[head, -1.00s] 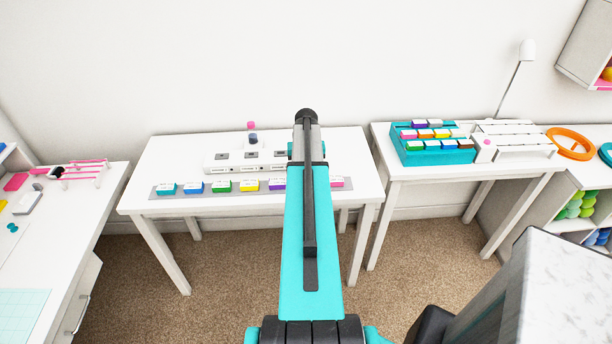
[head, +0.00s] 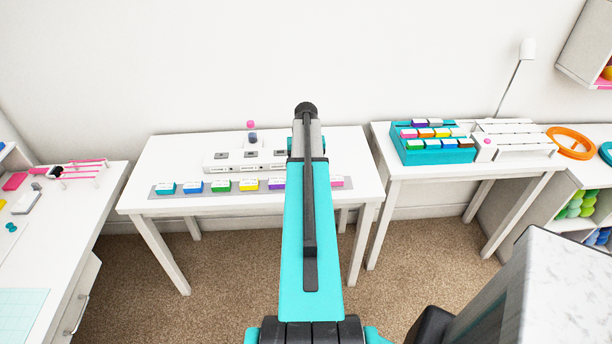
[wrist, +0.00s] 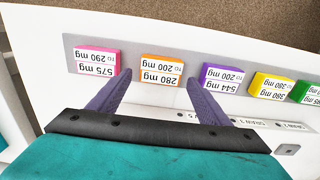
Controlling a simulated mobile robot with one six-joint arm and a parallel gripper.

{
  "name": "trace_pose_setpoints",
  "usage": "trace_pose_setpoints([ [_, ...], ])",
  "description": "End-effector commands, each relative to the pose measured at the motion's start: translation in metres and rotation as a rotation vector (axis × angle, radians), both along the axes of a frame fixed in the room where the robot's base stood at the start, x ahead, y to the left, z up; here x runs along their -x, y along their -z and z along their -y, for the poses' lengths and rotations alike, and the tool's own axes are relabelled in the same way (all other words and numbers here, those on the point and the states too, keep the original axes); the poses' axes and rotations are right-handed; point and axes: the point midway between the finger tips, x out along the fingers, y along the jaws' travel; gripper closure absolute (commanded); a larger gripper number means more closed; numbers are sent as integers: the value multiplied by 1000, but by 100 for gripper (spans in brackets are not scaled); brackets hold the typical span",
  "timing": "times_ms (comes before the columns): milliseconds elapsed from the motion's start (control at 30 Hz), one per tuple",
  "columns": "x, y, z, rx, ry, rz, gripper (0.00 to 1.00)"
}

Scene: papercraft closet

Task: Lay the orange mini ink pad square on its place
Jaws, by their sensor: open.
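The orange mini ink pad (wrist: 160,70) lies in the wrist view on a grey strip (wrist: 205,56), with a white label on it. It sits in a row between a pink pad (wrist: 97,61) and a purple pad (wrist: 221,77). It looks roughly in line with its neighbours. My gripper (wrist: 160,82) is open, with one purple finger on each side of the orange pad's near end. I cannot tell how high the fingertips are above it. In the head view my arm hides the orange pad and the gripper.
Yellow (wrist: 270,85) and green (wrist: 306,92) pads continue the row. Behind the strip on the white table (head: 160,150) is a white stand with slots (head: 235,161). A teal rack (head: 430,156) of pads stands on the right table.

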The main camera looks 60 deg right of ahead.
Motion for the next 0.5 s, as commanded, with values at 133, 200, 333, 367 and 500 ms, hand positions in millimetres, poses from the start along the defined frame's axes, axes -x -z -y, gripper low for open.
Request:
trace_pose_setpoints([
  [133, 0, -15, 0, 2, 0, 1, 29],
  [200, 0, -23, 0, 2, 0, 1, 29],
  [333, 0, -36, 0, 2, 0, 1, 29],
  [367, -1, -40, 0, 2, 0, 1, 29],
  [500, 0, -55, 0, 2, 0, 1, 29],
])
